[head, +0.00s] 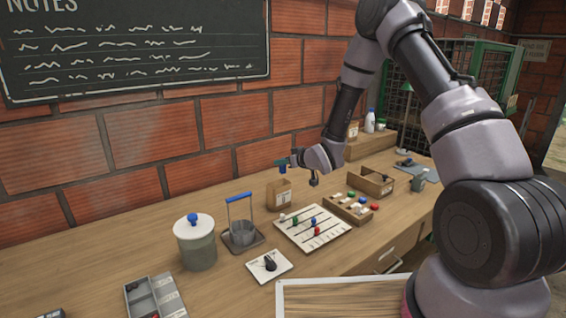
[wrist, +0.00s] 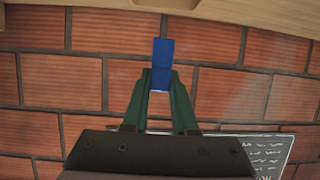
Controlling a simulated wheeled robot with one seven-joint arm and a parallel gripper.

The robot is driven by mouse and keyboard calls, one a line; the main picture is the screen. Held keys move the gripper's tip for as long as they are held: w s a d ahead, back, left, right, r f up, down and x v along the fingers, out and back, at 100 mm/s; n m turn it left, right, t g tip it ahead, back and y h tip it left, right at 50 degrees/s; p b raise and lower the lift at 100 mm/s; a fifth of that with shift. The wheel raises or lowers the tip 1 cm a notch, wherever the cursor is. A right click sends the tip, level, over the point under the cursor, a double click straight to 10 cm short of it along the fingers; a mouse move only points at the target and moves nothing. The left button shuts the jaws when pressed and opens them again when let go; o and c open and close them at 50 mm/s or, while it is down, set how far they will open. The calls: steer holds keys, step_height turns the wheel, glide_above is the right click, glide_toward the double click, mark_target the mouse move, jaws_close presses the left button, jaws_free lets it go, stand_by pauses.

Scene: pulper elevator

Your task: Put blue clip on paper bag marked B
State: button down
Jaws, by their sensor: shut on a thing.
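My gripper (head: 283,166) is above the bench at the brick wall, pointing left, with green fingers. In the wrist view the gripper (wrist: 160,82) is shut on the blue clip (wrist: 162,55), which sticks out past the fingertips. In the head view the clip (head: 281,169) is a small blue spot at the fingertips. A brown paper bag (head: 279,194) stands upright on the bench just below the gripper. It has a pale label, too small to read. The clip appears above the bag's top, and I cannot tell whether they touch.
A white board (head: 312,229) with coloured pieces lies right of the bag. A wooden tray (head: 348,209) holds more small coloured pieces. An open wooden box (head: 371,183) stands farther right.

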steer(key=shift+d+f, duration=0.1)
steer(key=shift+f, duration=3.9)
steer(key=c, duration=0.6)
jaws_free()
steer(key=shift+s, duration=0.1)
steer(key=v, duration=1)
steer(key=shift+s+d, duration=0.25)
steer(key=shift+s, duration=0.1)
